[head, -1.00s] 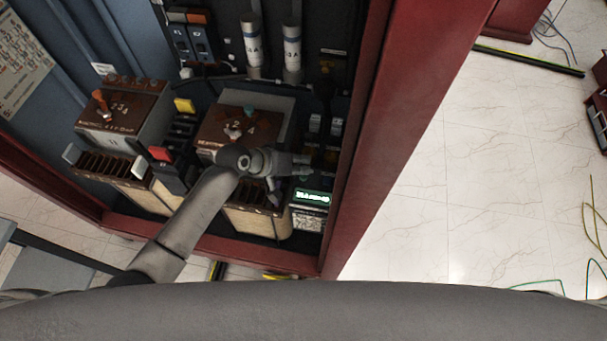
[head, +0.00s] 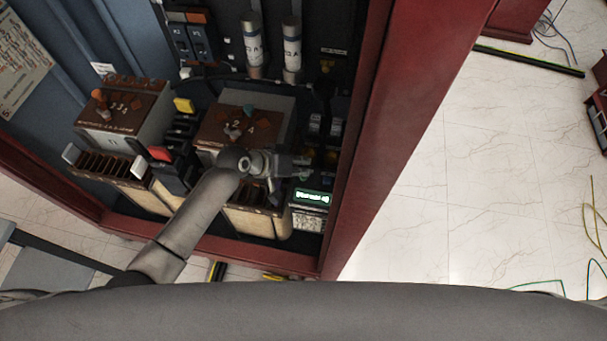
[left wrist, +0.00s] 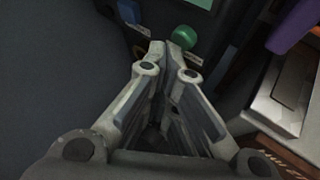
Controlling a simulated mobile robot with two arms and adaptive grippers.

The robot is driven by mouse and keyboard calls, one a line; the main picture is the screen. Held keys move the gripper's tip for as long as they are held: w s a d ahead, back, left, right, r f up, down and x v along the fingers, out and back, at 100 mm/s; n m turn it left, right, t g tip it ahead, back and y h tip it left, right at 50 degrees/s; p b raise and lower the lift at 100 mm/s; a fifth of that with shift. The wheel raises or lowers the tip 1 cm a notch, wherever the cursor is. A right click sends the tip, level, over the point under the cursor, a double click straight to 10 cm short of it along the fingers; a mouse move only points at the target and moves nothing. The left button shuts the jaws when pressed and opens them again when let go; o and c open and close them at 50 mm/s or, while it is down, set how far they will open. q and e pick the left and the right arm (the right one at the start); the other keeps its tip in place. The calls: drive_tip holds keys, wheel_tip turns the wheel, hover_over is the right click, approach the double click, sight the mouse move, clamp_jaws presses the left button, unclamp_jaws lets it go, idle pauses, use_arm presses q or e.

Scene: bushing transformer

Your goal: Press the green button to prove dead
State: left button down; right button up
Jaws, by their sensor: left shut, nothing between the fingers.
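The green button (left wrist: 184,37) shows in the left wrist view, on a dark panel just beyond and slightly right of my fingertips. Whether the fingertips touch it I cannot tell. My left gripper (left wrist: 166,48) is shut and empty, pointing at the panel. In the head view my left gripper (head: 298,168) reaches into the red-framed cabinet (head: 360,150), at the lower right of the equipment, just above a small lit green display (head: 313,197). The button is too small or hidden to make out there. My right gripper is not in view.
Two brown-topped transformer units (head: 122,106) (head: 232,128) stand left of and behind my arm. Red and yellow switches (head: 160,154) (head: 184,105) sit between them. The cabinet's red post stands close to the gripper's right. Open tiled floor (head: 465,200) lies beyond.

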use_arm(q)
drive_tip(key=shift+f+b, duration=0.3)
drive_tip(key=shift+f, duration=0.2)
idle(0.4)
drive_tip(key=shift+r, duration=0.1)
drive_tip(key=shift+r+p, duration=0.85)
drive_tip(key=shift+p, duration=0.05)
wheel_tip(320, 180, up, 5)
drive_tip(key=p, duration=0.5)
idle(0.3)
idle(0.5)
